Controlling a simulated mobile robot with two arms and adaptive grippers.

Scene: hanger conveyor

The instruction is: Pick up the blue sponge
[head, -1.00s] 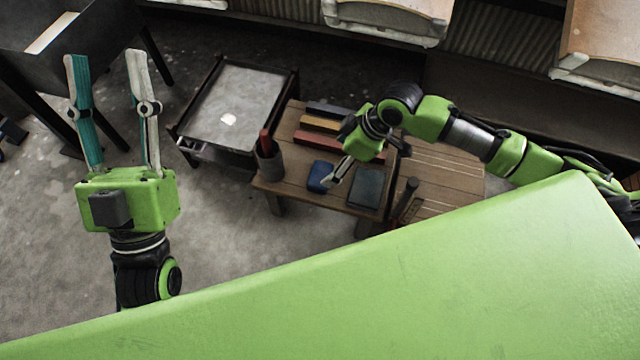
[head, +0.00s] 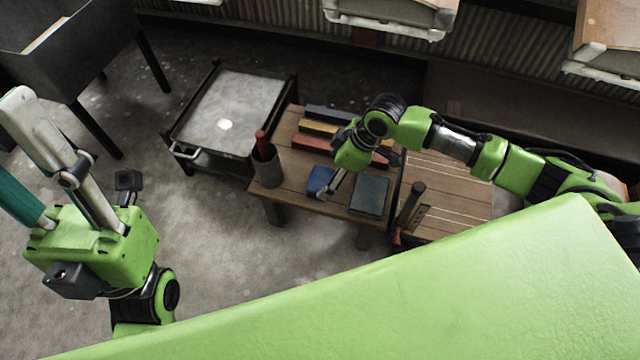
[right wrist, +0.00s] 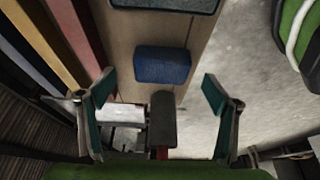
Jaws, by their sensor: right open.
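The blue sponge (head: 319,181) lies on the wooden table (head: 290,207), left of a dark slab (head: 369,195). My right gripper (head: 330,193) is over the table beside the sponge and partly covers it. In the right wrist view the sponge (right wrist: 162,65) lies ahead of my right gripper (right wrist: 158,88), roughly between the lines of its two fingers. The fingers are spread and nothing is between them. My left gripper (head: 28,160) is at the left edge, away from the table, with its fingers apart and empty; one fingertip is out of view.
A grey cup (head: 267,168) with a red-handled item stands at the table's left end. Coloured bars (head: 318,127) lie behind the sponge. A low cart (head: 232,98) stands left of the table. A dark upright tool (head: 411,203) is at the right. Floor in front is clear.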

